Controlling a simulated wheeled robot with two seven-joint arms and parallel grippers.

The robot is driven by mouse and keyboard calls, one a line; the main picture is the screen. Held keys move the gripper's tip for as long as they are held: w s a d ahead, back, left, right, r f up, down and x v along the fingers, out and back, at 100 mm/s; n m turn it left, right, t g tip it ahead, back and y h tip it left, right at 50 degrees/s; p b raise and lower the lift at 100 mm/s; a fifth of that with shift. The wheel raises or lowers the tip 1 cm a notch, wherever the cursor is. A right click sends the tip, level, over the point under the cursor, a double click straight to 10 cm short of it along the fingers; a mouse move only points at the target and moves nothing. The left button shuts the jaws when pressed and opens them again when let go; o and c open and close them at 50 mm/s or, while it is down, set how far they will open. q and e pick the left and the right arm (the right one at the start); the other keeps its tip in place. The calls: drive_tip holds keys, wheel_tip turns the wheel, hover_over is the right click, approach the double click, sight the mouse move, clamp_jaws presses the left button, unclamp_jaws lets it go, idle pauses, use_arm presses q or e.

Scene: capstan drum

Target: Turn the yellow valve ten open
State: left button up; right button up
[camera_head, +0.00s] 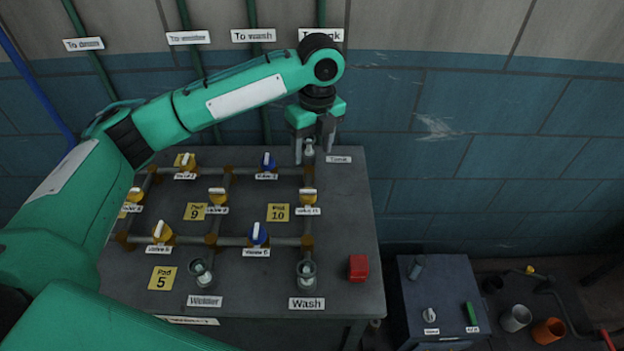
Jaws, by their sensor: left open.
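A yellow valve (308,195) with a pale handle sits on the right side of the pipe grid. Its small label (308,211) is hard to read but seems to say valve ten; the yellow "Pad 10" card (278,212) lies just left of it. My left gripper (312,155) points down, open, above and behind this valve at the back of the table. Its fingers appear on either side of a small glass vessel (309,149) near the "Tank" label (338,160); I cannot tell whether they touch it. My right gripper is not in view.
Glass vessels (306,270) and a red block (358,267) stand along the table front. A low dark cabinet (440,290) stands right of the table.

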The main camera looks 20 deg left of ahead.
use_arm(q)
hover_over(308, 190)
drive_tip(key=f, duration=0.4)
drive_tip(key=shift+w+d+f+p, duration=0.1)
drive_tip(key=shift+d+f+p, duration=0.1)
drive_tip(key=shift+f+p, duration=0.15)
wheel_tip(308, 190, down, 7)
drive_tip(key=shift+a+p, duration=0.15)
drive_tip(key=shift+p, duration=0.35)
drive_tip(key=shift+f, duration=0.5)
drive_tip(key=c, duration=1)
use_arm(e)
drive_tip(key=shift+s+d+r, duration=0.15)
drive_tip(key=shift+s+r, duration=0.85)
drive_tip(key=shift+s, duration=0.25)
